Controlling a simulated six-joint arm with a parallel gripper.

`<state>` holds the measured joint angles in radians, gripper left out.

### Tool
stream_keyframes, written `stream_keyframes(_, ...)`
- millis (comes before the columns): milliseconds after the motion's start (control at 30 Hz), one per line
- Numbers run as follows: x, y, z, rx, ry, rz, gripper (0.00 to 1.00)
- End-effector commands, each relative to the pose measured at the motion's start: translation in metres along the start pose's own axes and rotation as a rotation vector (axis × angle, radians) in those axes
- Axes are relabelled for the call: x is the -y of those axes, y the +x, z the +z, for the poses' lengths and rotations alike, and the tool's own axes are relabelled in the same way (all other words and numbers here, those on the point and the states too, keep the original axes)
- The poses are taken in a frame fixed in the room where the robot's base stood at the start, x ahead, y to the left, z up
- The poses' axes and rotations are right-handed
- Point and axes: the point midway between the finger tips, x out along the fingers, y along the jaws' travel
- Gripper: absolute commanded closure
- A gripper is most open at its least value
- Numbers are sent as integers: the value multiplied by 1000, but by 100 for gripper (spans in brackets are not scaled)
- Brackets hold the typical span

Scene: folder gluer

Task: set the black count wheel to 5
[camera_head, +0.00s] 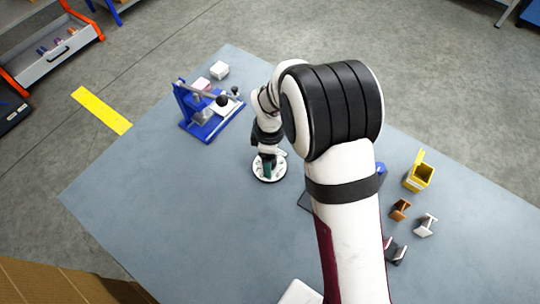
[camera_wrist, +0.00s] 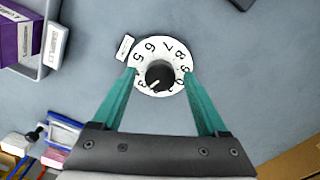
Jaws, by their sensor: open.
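The black count wheel (camera_wrist: 160,75) is a round black knob in the middle of a white numbered dial (camera_wrist: 146,56). In the wrist view a pale mark on the knob points to the lower left, near what looks like the 3. The 5 is at the dial's left, above that. The dial also shows on the table in the head view (camera_head: 262,178), partly covered by my gripper (camera_head: 268,165). In the wrist view my gripper (camera_wrist: 160,73) is open, its teal fingers at the left and right sides of the dial, apart from the knob.
A small white tag (camera_wrist: 125,47) lies beside the dial. A yellow box (camera_head: 420,177) and small brown (camera_head: 399,209) and white (camera_head: 425,225) pieces are at right. The front-left table is clear.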

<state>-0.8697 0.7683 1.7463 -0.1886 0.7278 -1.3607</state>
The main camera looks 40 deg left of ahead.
Motion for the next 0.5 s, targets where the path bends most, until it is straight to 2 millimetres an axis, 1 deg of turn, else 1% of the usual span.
stream_keyframes(133, 0, 0, 0, 0, 1, 0, 24)
stream_keyframes(267, 0, 0, 0, 0, 1, 0, 47)
stream_keyframes(300, 0, 0, 0, 0, 1, 0, 54)
stream_keyframes(367, 0, 0, 0, 0, 1, 0, 65)
stream_keyframes(400, 0, 0, 0, 0, 1, 0, 72)
stream_keyframes(467, 0, 0, 0, 0, 1, 0, 83)
stream_keyframes(500, 0, -1, 0, 0, 1, 0, 90)
